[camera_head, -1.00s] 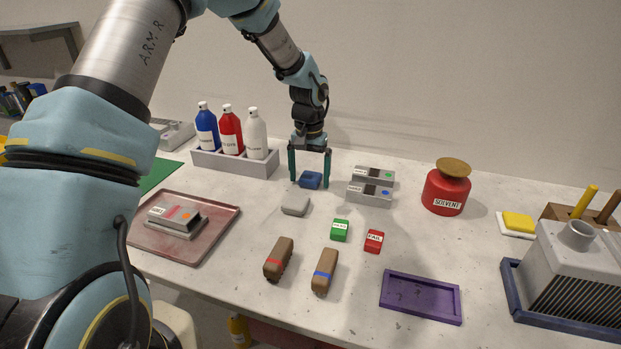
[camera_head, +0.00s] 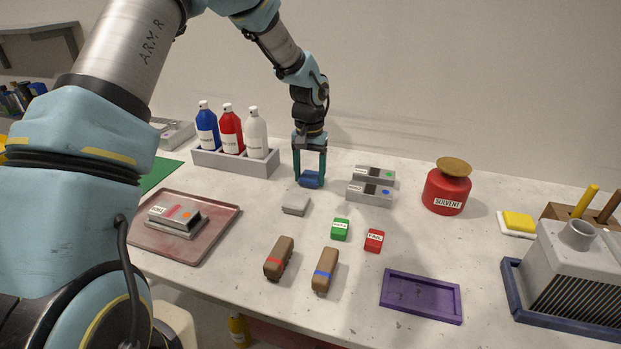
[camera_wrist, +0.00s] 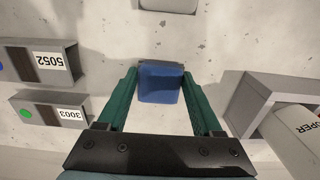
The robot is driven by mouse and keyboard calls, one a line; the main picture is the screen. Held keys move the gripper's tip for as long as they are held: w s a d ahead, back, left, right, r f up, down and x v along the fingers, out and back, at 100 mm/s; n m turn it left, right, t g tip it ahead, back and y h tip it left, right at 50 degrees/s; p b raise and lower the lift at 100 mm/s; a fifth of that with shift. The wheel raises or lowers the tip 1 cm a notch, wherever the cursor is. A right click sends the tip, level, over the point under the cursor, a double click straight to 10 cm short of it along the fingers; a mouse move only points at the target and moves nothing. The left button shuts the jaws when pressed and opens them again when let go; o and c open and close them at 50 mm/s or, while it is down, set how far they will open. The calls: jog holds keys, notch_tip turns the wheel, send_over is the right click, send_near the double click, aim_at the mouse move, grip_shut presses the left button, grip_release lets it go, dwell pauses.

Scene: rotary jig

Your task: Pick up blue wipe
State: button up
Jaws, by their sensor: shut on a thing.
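The blue wipe (camera_head: 311,180) is a small dark blue block at the back middle of the table. My gripper (camera_head: 311,178) points down over it, with its two green fingers closed in on the wipe's sides. In the wrist view the blue wipe (camera_wrist: 160,82) sits between the fingertips of my gripper (camera_wrist: 160,78). I cannot tell whether the wipe is lifted off the table or still rests on it.
A grey wipe (camera_head: 296,204) lies just in front. A bottle rack (camera_head: 235,167) with three bottles stands to the left. Two grey labelled blocks (camera_head: 370,195) stand close on the right. A red solvent can (camera_head: 447,190) is farther right.

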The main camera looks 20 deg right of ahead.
aim_at(310, 177)
notch_tip(310, 177, up, 10)
jog(key=b, duration=0.2)
dwell(0.3)
